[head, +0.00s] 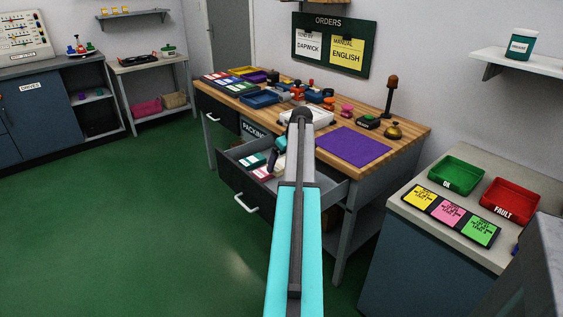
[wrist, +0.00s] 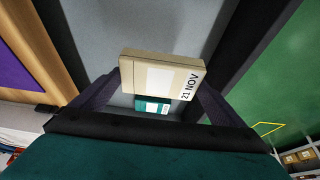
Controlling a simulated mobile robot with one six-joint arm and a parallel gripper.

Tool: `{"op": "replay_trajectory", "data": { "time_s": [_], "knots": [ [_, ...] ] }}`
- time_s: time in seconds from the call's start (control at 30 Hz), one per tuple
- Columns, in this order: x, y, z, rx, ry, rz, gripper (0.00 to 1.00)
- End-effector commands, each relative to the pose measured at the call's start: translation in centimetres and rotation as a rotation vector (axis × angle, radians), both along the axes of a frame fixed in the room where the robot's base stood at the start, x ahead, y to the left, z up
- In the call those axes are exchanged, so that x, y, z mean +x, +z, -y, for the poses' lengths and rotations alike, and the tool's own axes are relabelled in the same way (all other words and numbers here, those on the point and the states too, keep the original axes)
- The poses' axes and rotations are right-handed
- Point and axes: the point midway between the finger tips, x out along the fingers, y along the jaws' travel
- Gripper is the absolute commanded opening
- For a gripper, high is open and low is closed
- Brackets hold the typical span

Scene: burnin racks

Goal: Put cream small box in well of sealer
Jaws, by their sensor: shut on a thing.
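The cream small box (wrist: 150,68), with a white label and "21 NOV" on its end, is between the two dark fingers of my gripper (wrist: 158,88) in the wrist view. My gripper is shut on it. Box and gripper are over the grey inside of the open drawer (wrist: 105,25).
The open drawer (head: 333,193) holds several small boxes; a teal one (wrist: 152,106) lies beyond the cream box. Green floor on the left is clear.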

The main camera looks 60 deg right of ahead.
Motion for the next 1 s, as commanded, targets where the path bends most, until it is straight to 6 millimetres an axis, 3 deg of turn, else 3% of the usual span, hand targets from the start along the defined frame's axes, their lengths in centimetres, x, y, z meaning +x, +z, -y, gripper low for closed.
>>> {"op": "replay_trajectory", "data": {
  "time_s": [0.17, 0.37, 0.67, 1.0],
  "knots": [
    [0.9, 0.4, -1.0, 0.0, 0.008, -0.001, 0.69],
    [3.8, 1.4, -4.3, 0.001, 0.028, -0.005, 0.69],
    [9.7, 3.5, -12.3, 0.004, 0.071, -0.014, 0.69],
    [15.4, 6.0, -23.1, 0.004, 0.122, -0.023, 0.69]
  ]
}}
